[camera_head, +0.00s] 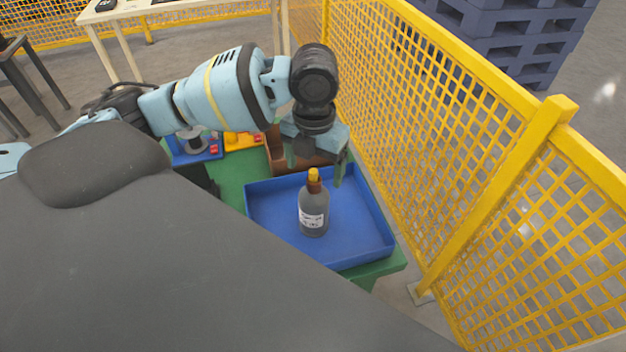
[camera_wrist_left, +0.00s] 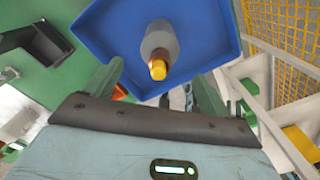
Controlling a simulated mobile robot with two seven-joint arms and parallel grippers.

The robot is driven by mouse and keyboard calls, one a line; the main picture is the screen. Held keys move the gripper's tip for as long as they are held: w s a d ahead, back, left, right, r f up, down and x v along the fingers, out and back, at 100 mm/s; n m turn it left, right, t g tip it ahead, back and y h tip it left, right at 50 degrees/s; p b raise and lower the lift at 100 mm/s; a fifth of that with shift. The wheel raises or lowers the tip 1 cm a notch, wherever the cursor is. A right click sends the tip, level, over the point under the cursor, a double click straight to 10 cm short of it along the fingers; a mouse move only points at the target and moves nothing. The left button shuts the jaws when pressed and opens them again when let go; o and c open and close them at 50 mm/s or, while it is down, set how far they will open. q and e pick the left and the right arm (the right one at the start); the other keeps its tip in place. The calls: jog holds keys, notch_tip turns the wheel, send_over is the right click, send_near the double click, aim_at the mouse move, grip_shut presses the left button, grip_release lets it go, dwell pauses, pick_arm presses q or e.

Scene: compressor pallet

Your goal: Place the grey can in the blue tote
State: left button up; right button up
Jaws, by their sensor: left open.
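The grey can (camera_head: 313,212) looks like a dark grey bottle with a white label and a yellow cap. It stands upright inside the blue tote (camera_head: 362,225), a shallow tray. In the left wrist view the can (camera_wrist_left: 157,42) shows from above with its yellow cap towards me, and the tote (camera_wrist_left: 100,30) lies around it. My left gripper (camera_head: 317,166) is open and empty above the tote's far side, just behind the can's cap in the head view. Its two fingers also show apart in the left wrist view (camera_wrist_left: 160,82). My right gripper is not in view.
The tote rests on a green surface (camera_head: 233,180). A brown box (camera_head: 283,158) sits behind it, with a smaller blue tray (camera_head: 190,155) and a yellow part (camera_head: 241,140) to the left. A yellow mesh fence (camera_head: 440,115) runs close along the right side.

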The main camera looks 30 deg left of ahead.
pick_arm(q)
jog(key=shift+r, duration=2.75)
